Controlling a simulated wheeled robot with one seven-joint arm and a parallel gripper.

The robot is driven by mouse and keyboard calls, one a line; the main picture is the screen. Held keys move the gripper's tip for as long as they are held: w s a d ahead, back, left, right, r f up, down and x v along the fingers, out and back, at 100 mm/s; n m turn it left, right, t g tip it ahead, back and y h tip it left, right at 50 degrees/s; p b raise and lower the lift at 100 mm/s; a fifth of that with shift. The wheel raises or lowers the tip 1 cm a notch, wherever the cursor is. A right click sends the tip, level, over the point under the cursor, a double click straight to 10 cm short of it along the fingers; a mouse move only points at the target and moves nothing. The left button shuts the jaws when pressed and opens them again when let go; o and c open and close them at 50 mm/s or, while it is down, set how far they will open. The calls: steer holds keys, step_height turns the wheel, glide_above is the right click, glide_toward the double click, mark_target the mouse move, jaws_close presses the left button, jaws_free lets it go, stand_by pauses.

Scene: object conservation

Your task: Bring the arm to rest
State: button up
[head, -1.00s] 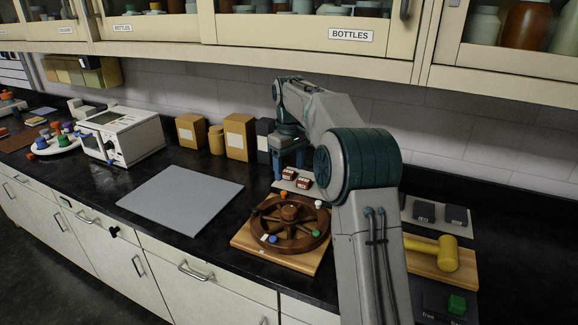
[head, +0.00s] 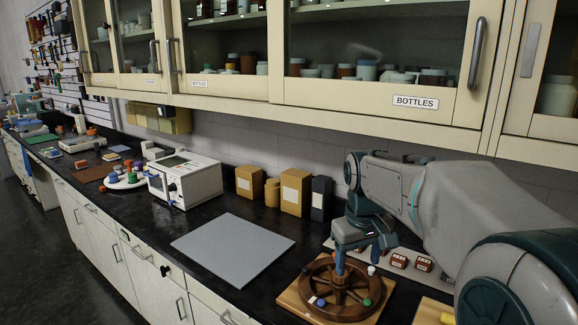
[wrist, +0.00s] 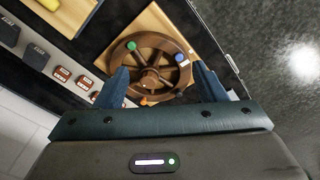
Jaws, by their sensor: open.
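My gripper (head: 359,262) hangs over the brown spoked wheel (head: 323,306) on the bench, its blue fingers pointing down. In the wrist view my gripper (wrist: 162,80) is open, its two fingers spread apart with the wheel (wrist: 133,83) between and beyond them. Nothing is held. The wheel lies on a light wooden board (head: 294,301) and carries small coloured knobs, among them green, blue, white and orange ones. Whether the fingertips touch the wheel cannot be told.
A grey mat (head: 232,249) lies left of the wheel with clear bench around it. Brown boxes (head: 295,192) and a black box (head: 321,198) stand at the wall. Small labelled blocks (head: 424,263) sit behind the wheel. Overhead cabinets (head: 385,50) overhang the bench.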

steer(key=s+f+m, duration=0.1)
steer(key=s+f, duration=0.2)
steer(key=s, duration=0.6)
steer(key=s+f+m+t, duration=0.1)
steer(key=s+f, duration=0.3)
steer(key=s, duration=0.6)
steer(key=shift+s+d+f+m+t, duration=0.25)
steer(key=shift+m+t, duration=0.05)
steer(key=shift+m, duration=0.5)
